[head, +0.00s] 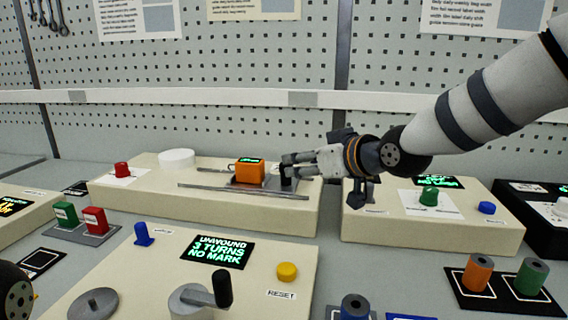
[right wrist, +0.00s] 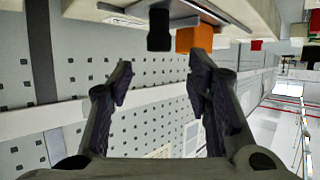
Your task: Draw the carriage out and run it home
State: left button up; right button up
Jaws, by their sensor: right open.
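The carriage is an orange block (head: 249,171) with a small lit display on top. It sits between two metal rails (head: 245,192) on a cream console (head: 140,190). A black handle (head: 287,181) stands at its right. My right gripper (head: 290,165) comes in from the right, open, with its fingertips at the handle in the head view. In the right wrist view the black handle (right wrist: 159,30) lies ahead of the gap between the open fingers (right wrist: 161,72), with the orange block (right wrist: 195,38) beside it. No grip on the handle shows. My left gripper is not in view.
A white disc (head: 177,158) and red knob (head: 121,169) are on the same console. In front, a winder console has a black-handled crank (head: 222,288), yellow button (head: 287,271) and a display (head: 218,251) reading "UNWOUND 3 TURNS NO MARK". A pegboard wall (head: 250,60) stands behind.

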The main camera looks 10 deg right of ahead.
aim_at(289, 165)
jog(key=x, duration=0.3)
jog(key=f+b+x, duration=0.1)
jog(key=x, duration=0.3)
jog(key=shift+s+d+f, duration=0.1)
jog(key=shift+s, duration=0.05)
jog(key=shift+w+a, duration=0.25)
jog(key=shift+w, duration=0.35)
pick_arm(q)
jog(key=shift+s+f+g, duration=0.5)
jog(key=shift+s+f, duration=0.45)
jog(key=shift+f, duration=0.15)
pick_arm(e)
jog(key=shift+r, duration=0.2)
